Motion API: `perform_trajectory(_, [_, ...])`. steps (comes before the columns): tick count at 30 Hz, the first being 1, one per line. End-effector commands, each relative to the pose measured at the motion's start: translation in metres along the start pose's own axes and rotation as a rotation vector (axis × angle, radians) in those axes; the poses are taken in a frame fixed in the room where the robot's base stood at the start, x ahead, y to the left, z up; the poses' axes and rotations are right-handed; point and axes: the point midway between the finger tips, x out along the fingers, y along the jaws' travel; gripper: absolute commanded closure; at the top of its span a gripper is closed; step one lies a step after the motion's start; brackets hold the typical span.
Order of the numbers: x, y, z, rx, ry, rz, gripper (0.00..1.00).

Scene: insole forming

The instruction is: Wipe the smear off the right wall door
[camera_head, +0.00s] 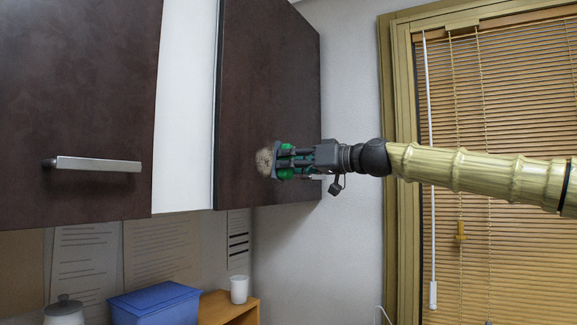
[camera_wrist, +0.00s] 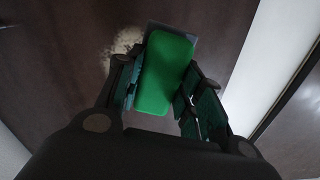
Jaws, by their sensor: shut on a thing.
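The right wall door (camera_head: 262,85) is a dark brown cabinet door at the upper middle of the head view. A pale beige smear (camera_head: 264,160) shows on its lower part, and it also shows in the wrist view (camera_wrist: 122,42). My gripper (camera_head: 285,161) is shut on a green block-shaped wiper (camera_wrist: 165,75) with a dark pad at its far side. The wiper is at the door beside the smear and covers part of that area. I cannot tell for sure whether the pad touches the door. The door's handle is mostly hidden behind my gripper.
The left wall door (camera_head: 75,90) has a metal bar handle (camera_head: 98,164). A white panel (camera_head: 184,105) stands between the doors. Below are a blue box (camera_head: 155,304), a white cup (camera_head: 239,290) and a lidded jar (camera_head: 64,312). A window with blinds (camera_head: 500,120) is at right.

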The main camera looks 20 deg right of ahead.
Motion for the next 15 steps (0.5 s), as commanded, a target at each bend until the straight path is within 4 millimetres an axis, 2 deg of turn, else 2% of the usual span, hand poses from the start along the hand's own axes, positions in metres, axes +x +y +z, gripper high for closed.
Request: perform_trajectory(15, [0.043, 0.004, 0.001, 0.002, -0.003, 0.003, 0.82])
